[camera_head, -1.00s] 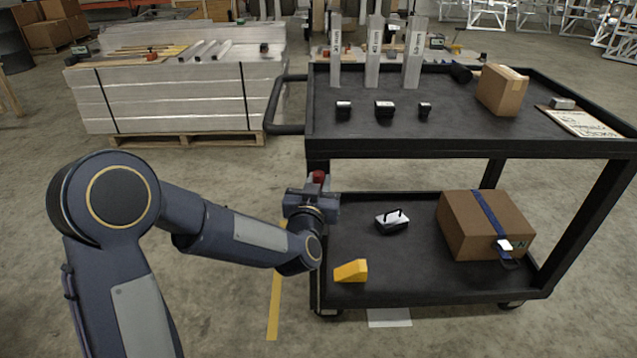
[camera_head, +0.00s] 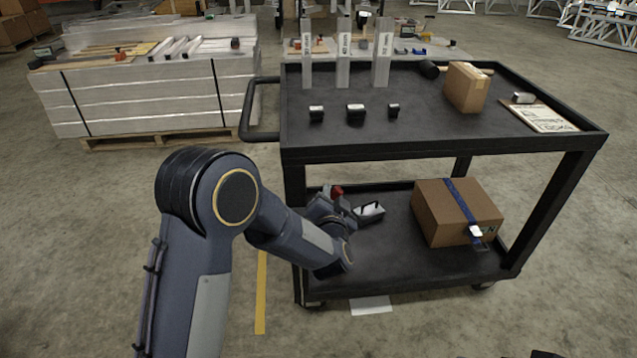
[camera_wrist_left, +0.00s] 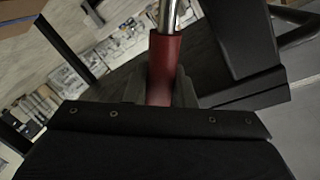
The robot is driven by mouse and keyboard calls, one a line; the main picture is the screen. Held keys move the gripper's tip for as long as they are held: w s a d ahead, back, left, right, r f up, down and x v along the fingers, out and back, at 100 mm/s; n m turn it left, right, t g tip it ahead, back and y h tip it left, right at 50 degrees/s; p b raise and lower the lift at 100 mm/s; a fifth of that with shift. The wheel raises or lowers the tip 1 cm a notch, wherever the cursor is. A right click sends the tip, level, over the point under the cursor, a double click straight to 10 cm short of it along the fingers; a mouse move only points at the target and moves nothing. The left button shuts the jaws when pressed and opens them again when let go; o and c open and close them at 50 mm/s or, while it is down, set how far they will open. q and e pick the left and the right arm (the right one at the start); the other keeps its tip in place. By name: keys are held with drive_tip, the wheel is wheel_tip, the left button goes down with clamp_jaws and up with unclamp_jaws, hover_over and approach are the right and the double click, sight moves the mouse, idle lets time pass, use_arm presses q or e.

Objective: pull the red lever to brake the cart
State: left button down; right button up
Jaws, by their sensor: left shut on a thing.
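The red lever's grip (camera_head: 336,191) shows just above my left gripper (camera_head: 331,201), near the left end of the black cart (camera_head: 440,148). In the left wrist view the red lever (camera_wrist_left: 164,62) runs up between my left gripper's fingers (camera_wrist_left: 160,92), with a bare metal rod above the red sleeve. My left gripper is shut on the red grip. In the head view my wrist and forearm reach over the left part of the lower shelf and hide the lever's lower part.
On the lower shelf are a cardboard box (camera_head: 437,212) with a blue strap and a small black-and-white item (camera_head: 368,211). The cart's top holds several upright profiles, small black blocks, a carton (camera_head: 466,87) and a clipboard (camera_head: 546,117). A pallet stack (camera_head: 150,98) stands left.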

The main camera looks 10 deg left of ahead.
use_arm(q)
drive_tip(key=w+d+f+m+g+y+p, duration=0.1)
drive_tip(key=d+f+m+p, duration=0.2)
drive_tip(key=d+f+m, duration=0.1)
drive_tip(key=shift+w+d+f+m+p, duration=0.15)
drive_tip(key=shift+d+f+m+p, duration=0.2)
drive_tip(key=shift+f+m, duration=0.7)
drive_tip(key=shift+f, duration=0.3)
drive_tip(key=c, duration=1.3)
unclamp_jaws()
drive_tip(key=shift+n, duration=0.25)
drive_tip(key=shift+o, duration=0.2)
drive_tip(key=v, duration=0.7)
drive_tip(key=shift+s+p, duration=0.4)
drive_tip(key=shift+p, duration=0.05)
drive_tip(key=shift+d, duration=0.1)
